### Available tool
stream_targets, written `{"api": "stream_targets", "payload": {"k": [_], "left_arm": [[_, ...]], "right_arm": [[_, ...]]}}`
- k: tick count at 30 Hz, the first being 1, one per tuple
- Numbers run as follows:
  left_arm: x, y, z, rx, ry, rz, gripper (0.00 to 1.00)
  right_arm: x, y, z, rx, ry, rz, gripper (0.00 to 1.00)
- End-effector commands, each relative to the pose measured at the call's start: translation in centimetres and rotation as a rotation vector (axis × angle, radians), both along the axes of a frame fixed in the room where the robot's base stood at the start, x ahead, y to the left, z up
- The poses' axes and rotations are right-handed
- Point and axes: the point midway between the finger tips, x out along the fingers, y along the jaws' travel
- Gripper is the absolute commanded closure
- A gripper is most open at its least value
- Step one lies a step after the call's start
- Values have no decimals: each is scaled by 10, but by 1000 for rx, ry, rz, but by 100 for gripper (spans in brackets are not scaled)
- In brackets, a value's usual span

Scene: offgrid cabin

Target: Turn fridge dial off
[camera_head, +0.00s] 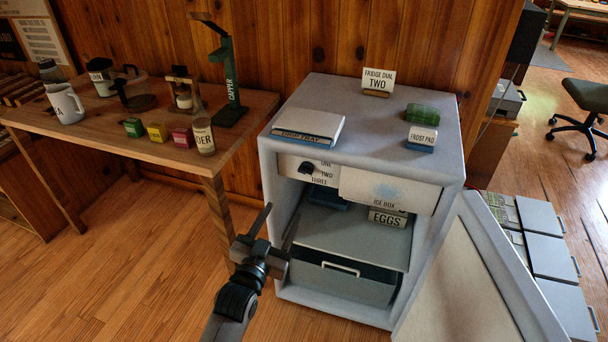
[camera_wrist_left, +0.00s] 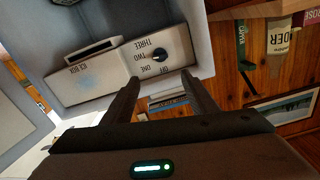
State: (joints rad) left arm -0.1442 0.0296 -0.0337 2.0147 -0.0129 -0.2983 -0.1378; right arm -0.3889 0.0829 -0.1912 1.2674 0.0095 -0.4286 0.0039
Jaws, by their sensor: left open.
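The fridge dial (camera_head: 305,168) is a small black knob on a pale panel inside the open fridge, upper left, with ONE, TWO and THREE beside it. It also shows upside down in the left wrist view (camera_wrist_left: 160,54), where OFF is readable too. Its exact setting is too small to tell. My left gripper (camera_head: 281,215) is open and empty, in front of and below the dial. In the left wrist view the dial lies just beyond the gap between its fingers (camera_wrist_left: 159,78), apparently not touched. My right gripper is not in view.
The fridge door (camera_head: 458,295) stands open at the right. The ice box flap (camera_head: 388,190) adjoins the dial panel; an EGGS box (camera_head: 388,218) sits below. A sign (camera_head: 378,78) reading FRIDGE DIAL TWO stands on top. A wooden table (camera_head: 140,143) with jars is at the left.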

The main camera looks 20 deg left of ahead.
Motion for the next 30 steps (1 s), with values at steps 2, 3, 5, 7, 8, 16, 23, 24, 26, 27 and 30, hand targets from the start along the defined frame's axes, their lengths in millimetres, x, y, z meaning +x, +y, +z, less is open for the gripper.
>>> {"api": "stream_targets", "payload": {"k": [2,3,5,7,8,16,23,24,26,27,30], "left_arm": [[1,0,0,0,0,0,47],[2,0,0,0,0,0,47],[4,0,0,0,0,0,47],[9,0,0,0,0,0,47],[11,0,0,0,0,0,47],[48,-2,1,-1,-1,0,47],[89,-3,1,0,-1,0,47],[96,-4,1,0,-1,0,47],[107,-4,1,0,1,0,47],[115,-4,2,0,0,0,47],[132,-5,1,0,0,0,47]], "right_arm": [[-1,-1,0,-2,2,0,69],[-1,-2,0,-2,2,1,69],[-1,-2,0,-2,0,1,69],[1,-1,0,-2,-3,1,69],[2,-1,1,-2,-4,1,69],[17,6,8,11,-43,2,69],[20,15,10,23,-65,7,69],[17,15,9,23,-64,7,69],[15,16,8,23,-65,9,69],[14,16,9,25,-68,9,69],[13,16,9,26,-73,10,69]]}}
